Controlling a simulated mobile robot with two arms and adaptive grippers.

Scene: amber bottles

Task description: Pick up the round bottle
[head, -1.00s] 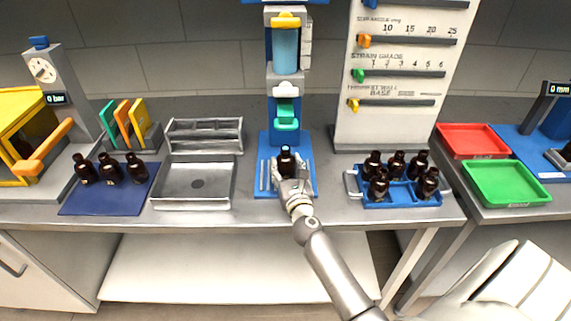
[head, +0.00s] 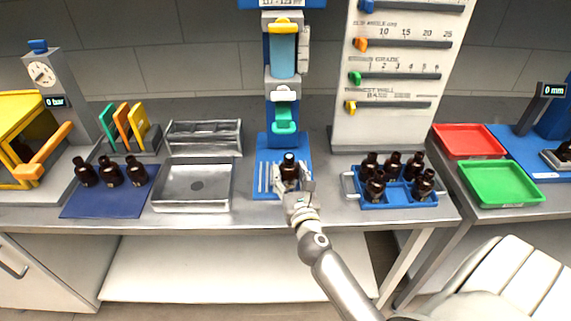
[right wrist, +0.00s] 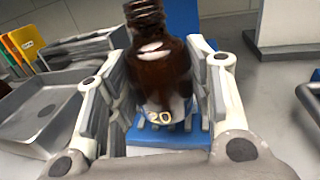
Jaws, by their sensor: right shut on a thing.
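A round amber bottle (head: 289,168) is between the fingers of my right gripper (head: 293,186), at the front of the blue stand in the middle of the bench. In the right wrist view the bottle (right wrist: 161,72) shows its threaded neck and a label reading 20. My right gripper (right wrist: 165,100) is shut on it, one finger on each side. The bottle looks slightly tilted in that view. Whether its base touches the blue stand (head: 266,150) is hard to tell. My left gripper is not in view.
Several amber bottles stand in a blue tray (head: 397,202) at right and on a dark blue mat (head: 92,212) at left. An empty grey tray (head: 192,202) lies left of the stand. Red (head: 468,141) and green (head: 500,184) trays are on the right bench.

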